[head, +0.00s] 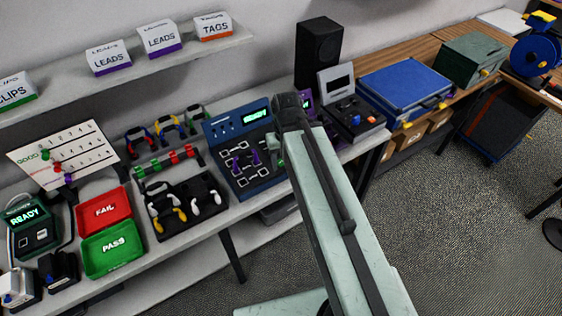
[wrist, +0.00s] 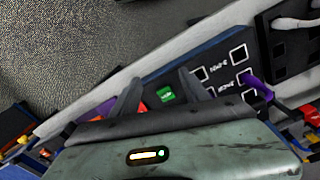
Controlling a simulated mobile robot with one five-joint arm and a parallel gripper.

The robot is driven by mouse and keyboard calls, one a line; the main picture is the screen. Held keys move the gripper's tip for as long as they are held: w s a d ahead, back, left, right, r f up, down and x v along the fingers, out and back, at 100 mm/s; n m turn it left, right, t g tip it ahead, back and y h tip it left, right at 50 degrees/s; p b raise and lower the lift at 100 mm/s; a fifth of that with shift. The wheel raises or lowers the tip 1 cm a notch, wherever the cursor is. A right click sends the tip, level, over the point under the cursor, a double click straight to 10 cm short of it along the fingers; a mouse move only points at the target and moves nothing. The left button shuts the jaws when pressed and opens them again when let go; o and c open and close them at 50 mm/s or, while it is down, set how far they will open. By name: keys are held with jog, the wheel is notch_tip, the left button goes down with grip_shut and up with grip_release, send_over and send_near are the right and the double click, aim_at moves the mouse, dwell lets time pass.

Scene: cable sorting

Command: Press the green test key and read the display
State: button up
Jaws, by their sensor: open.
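The blue tester panel (head: 232,127) stands on the bench in the middle of the head view. Its display (head: 256,116) reads READY in green. In the wrist view the panel (wrist: 203,52) shows a square green key (wrist: 166,94) with small white lettering that I cannot read. My gripper (wrist: 160,78) is open and empty, with its two dark fingers on either side of the green key in the picture. I cannot tell whether it touches the panel. In the head view my arm hides the key, and my fingers cannot be made out clearly.
A purple plug (wrist: 258,88) sits on the panel near the key. A tray of connectors (head: 187,205), a red FAIL tray (head: 104,196) and a green PASS tray (head: 112,261) lie to the left. A second device reading READY (head: 30,240) is at far left. A blue case (head: 405,85) lies right.

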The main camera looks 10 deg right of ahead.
grip_shut()
dwell(1.6)
